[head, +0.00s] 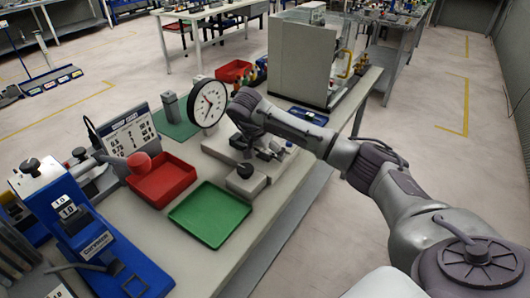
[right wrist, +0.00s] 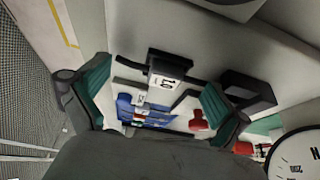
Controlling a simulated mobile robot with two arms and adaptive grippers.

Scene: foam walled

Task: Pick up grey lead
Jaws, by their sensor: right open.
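My right gripper (head: 262,148) is over the bench beside the round dial, its arm coming in from the right. Its fingertips are small and partly hidden there by my wrist. In the right wrist view my right gripper (right wrist: 155,95) is open, with teal pads set wide apart. A dark block with a white 1.0 label (right wrist: 168,68) shows between the pads, apparently not gripped. I cannot make out with certainty which thing is the grey lead. A thin dark cable (head: 93,132) rises beside the panel at the left. My left gripper is not in view.
On the bench lie a red tray (head: 161,184) and a green tray (head: 210,214). A grey block with a black knob (head: 244,180) stands close to my right gripper. The round dial (head: 207,103) stands behind. A large grey cabinet (head: 300,62) is beyond. Blue devices (head: 85,235) crowd the left.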

